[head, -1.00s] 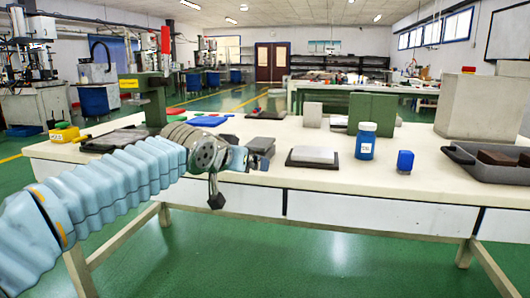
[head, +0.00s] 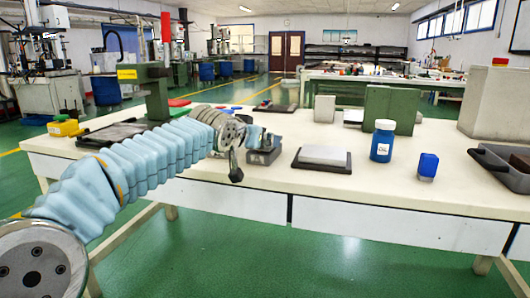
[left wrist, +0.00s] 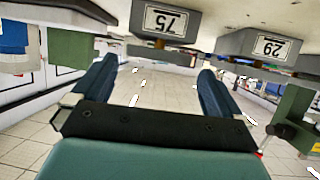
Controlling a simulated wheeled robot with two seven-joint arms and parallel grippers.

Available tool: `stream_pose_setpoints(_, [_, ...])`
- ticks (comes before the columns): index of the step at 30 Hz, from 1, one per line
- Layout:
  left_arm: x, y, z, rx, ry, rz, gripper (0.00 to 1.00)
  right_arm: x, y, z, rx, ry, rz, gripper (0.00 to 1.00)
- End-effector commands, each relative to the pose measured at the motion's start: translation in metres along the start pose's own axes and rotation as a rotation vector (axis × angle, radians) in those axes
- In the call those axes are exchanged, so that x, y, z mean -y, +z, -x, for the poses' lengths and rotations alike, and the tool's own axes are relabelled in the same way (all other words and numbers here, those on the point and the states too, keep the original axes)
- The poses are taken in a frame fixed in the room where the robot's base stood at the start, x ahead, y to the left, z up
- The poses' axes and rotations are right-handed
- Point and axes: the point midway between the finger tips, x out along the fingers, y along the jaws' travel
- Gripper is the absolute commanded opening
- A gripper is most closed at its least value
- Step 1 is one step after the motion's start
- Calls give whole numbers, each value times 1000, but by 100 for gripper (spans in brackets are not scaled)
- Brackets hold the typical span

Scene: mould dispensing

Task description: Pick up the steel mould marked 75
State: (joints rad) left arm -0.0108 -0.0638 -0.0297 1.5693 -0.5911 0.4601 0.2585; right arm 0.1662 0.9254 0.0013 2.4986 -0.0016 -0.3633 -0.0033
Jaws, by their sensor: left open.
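In the left wrist view, the steel mould marked 75 (left wrist: 160,40) is a grey block with a white number plate, seen upside down. It lies beyond my left gripper (left wrist: 158,78), roughly between the lines of its fingers and apart from them. The gripper is open with nothing between its blue fingers. In the head view my left gripper (head: 266,139) is over the table's front, by a small dark grey block (head: 264,157); its number is not legible there. My right gripper is not in view.
A second numbered grey mould (left wrist: 262,48) is beside it in the left wrist view. On the table (head: 400,215) are a pale block (head: 323,154) on a dark plate, a blue bottle (head: 382,142), a blue box (head: 428,166) and a grey tray (head: 500,170). A green stand (head: 157,95) rises behind my arm.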

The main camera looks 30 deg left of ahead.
Motion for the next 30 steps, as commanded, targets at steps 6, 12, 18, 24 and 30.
stream_pose_setpoints(6, [-4,2,-34,4,0,0,100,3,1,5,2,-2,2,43])
stream_pose_setpoints(12, [-4,2,-50,2,-1,0,100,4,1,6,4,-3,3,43])
stream_pose_setpoints(18, [-4,2,-50,1,-1,0,95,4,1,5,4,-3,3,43])
stream_pose_setpoints(24, [-4,2,-49,1,0,0,65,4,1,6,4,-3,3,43])
stream_pose_setpoints(30, [-4,2,-49,1,0,0,34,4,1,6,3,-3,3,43])
